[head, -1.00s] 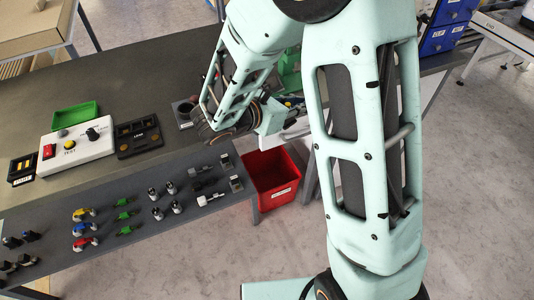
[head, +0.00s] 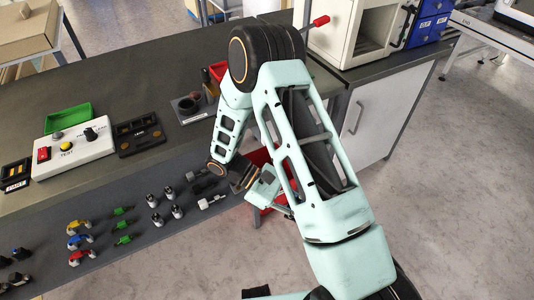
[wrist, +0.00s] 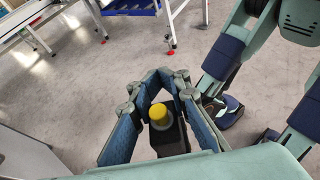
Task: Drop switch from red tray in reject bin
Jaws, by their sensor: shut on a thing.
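My gripper (wrist: 160,92) is shut on a switch with a yellow cap (wrist: 158,113) and a dark body in the wrist view. In the head view my gripper (head: 268,192) is over the red reject bin (head: 258,158), beyond the workbench's front edge. My arm and gripper hide most of the bin, and the held switch does not show clearly there. The wrist view shows floor beyond the fingers, not the bin. A red container (head: 218,70) stands partly behind my arm on the bench; I cannot tell if it is the red tray.
The workbench (head: 110,75) carries a white test box (head: 72,148), a green tray (head: 68,118) and a black fixture (head: 138,135). Several switches and coloured connectors lie along its front strip. A white cabinet (head: 365,35) stands at the back right. The floor at right is clear.

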